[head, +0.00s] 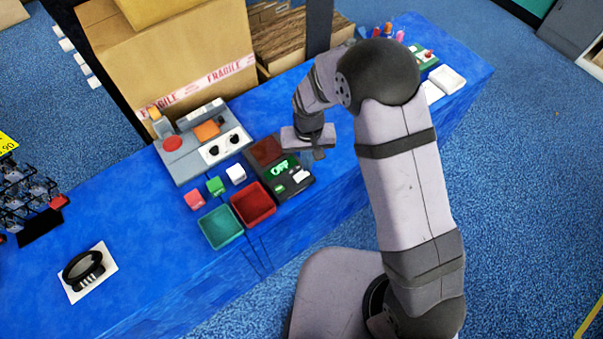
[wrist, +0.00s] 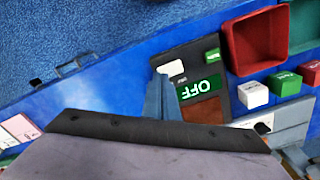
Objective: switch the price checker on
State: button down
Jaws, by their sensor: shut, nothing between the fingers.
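The price checker (head: 291,188) is a dark device on the blue table, with a reddish-brown panel and a lit green display reading OFF (head: 280,168). In the wrist view the display (wrist: 199,89) appears upside down. A white key (wrist: 170,68) and a green key (wrist: 212,56) sit by the display; the small label near the white key is too small to read. My gripper (head: 319,154) is shut and empty, above the checker's right side. In the wrist view its fingertips (wrist: 160,82) appear just beside the white key; I cannot tell whether they touch.
Red tray (head: 253,205) and green tray (head: 221,229) stand left of the checker. Pink, green and white blocks (head: 235,174) lie near them. A grey machine with knobs (head: 205,140) and a carton (head: 175,55) stand behind. The table's front edge is close by.

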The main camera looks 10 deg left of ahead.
jog(key=shift+f+b, duration=0.6)
jog(key=shift+f, duration=0.3)
dwell(0.4)
jog(key=shift+r, duration=0.15)
notch_tip(320, 180, up, 7)
jog(key=p, duration=0.5)
jog(key=shift+p, duration=0.4)
dwell(0.5)
